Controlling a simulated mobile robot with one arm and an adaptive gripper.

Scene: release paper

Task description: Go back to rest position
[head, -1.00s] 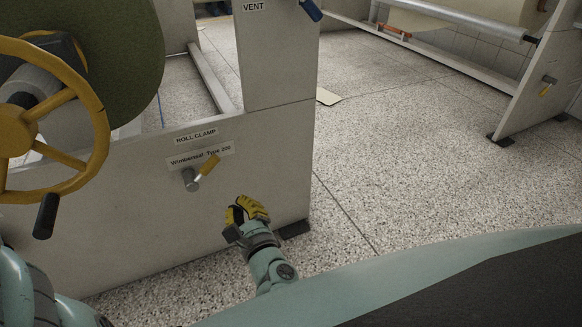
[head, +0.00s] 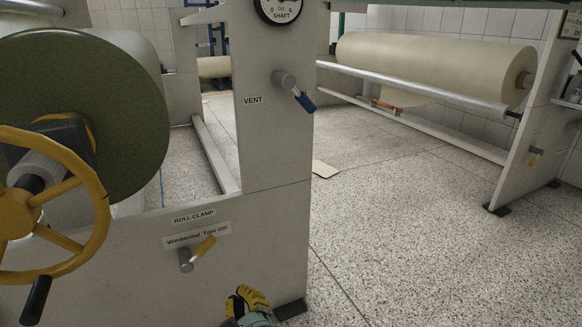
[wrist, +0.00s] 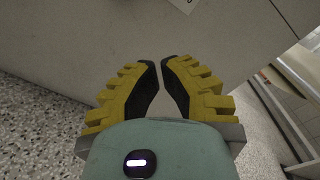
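My gripper (head: 246,298) has yellow fingers with dark inner pads. It shows at the bottom edge of the head view, in front of the lower grey machine panel and below the roll clamp lever (head: 203,246). The rest of the arm is out of that view. In the wrist view the two fingers (wrist: 161,85) stand apart with a narrow gap at the tips and nothing between them. The plain grey panel (wrist: 120,35) lies beyond them.
A yellow handwheel (head: 60,187) and a green roll (head: 85,105) are at the left. A vent lever with a blue handle (head: 304,101) is on the upright post. A pale paper roll (head: 430,68) hangs at the back right. Speckled floor (head: 410,225) is open at right.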

